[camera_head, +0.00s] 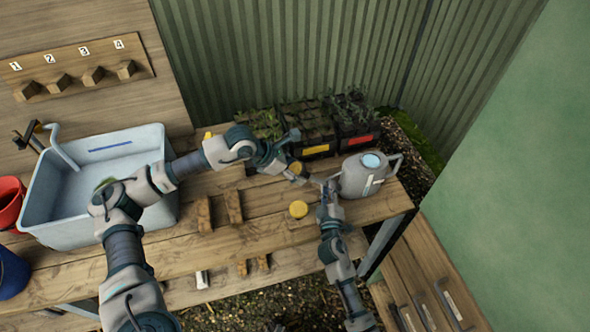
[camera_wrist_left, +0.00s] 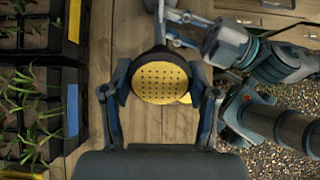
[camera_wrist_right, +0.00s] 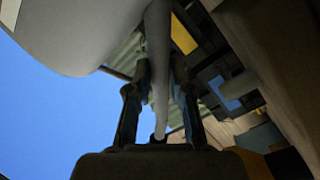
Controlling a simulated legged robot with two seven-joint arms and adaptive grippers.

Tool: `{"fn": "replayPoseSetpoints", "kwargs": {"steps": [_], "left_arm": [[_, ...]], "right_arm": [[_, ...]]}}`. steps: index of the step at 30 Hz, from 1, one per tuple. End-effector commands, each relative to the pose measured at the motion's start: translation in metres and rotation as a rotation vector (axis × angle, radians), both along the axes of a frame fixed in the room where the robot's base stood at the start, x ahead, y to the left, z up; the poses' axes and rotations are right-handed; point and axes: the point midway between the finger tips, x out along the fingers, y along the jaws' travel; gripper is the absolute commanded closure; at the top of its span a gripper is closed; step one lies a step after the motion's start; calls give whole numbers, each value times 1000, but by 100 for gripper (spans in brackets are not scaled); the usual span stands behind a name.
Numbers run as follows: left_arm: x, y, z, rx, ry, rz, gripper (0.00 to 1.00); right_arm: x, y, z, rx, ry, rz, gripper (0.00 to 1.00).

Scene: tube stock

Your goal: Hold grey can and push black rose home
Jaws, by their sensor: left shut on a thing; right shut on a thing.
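The grey can (camera_head: 352,181) is a watering can standing at the right end of the bench. My right gripper (camera_head: 327,187) is shut on a thin grey part of it (camera_wrist_right: 158,55) on its left side. My left gripper (camera_head: 299,174) is shut on a rose, left of the can and above the bench. In the left wrist view the rose (camera_wrist_left: 160,82) shows a round yellow perforated face with a dark rim, between the fingers (camera_wrist_left: 160,95). The joint between rose and can is hidden, so I cannot tell whether they touch. A second yellow disc (camera_head: 298,209) lies on the bench.
Black seedling trays (camera_head: 316,150) stand along the back of the bench. A grey-blue sink (camera_head: 60,232) is at the left, with a red bucket (camera_head: 8,207) and a blue bucket (camera_head: 12,275) beside it. Wooden blocks (camera_head: 204,214) stand mid-bench. Drawers (camera_head: 425,285) are at the right.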

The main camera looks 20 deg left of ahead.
Motion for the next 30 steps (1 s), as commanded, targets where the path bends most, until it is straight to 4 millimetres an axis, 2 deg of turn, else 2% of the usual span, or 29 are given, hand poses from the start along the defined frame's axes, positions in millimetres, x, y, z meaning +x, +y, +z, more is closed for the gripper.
{"fn": "replayPoseSetpoints", "kwargs": {"steps": [1,30], "left_arm": [[0,0,-1,0,0,0,70],[3,-3,-6,0,1,1,70]], "right_arm": [[-1,-1,-7,-4,11,-3,100],[-1,-2,-7,-4,12,-4,100]]}}
